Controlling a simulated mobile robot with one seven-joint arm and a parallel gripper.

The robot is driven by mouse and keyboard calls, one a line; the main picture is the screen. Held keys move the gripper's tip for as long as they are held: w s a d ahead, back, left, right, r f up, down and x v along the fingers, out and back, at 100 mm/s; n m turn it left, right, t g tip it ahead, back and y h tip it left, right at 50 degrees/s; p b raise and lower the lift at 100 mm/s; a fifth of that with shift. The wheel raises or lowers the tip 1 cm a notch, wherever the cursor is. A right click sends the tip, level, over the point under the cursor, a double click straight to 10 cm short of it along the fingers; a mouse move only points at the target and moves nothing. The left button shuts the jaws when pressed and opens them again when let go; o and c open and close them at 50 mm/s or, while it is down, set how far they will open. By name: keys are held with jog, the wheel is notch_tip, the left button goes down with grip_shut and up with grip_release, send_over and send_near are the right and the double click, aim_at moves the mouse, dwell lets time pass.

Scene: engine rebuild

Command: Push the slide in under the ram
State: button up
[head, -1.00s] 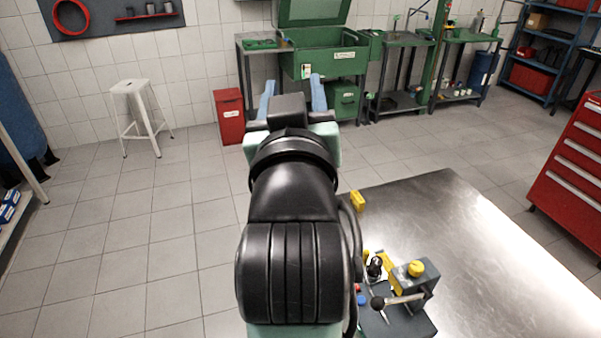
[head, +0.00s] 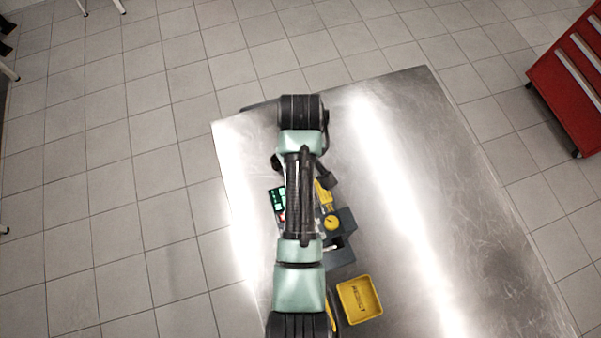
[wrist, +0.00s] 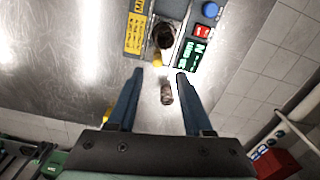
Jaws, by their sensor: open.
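In the wrist view my gripper (wrist: 158,75) is open, its two blue fingers spread and pointing at the press fixture. A small brownish metal cylinder (wrist: 167,92) shows between the fingers, apart from both. Beyond the fingertips is the fixture's dark round part (wrist: 163,34), with a small yellow piece (wrist: 157,60) at its near side. I cannot tell which part is the slide or where the ram sits above it. In the head view the grey press body (head: 341,225) with a yellow knob (head: 331,222) stands right of my arm, which hides much of the fixture. My fingers are not clearly visible there.
Beside the dark part are a yellow label (wrist: 135,33), a green-lit panel (wrist: 188,56), a red switch (wrist: 202,31) and a blue button (wrist: 210,10). A yellow tray (head: 359,299) sits near the press. The steel table (head: 450,190) is clear to the right.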

jog(key=shift+w+d+f, duration=0.1)
jog(key=shift+f, duration=1.45)
jog(key=shift+w+f, duration=0.1)
jog(key=shift+f, duration=1.45)
grip_shut()
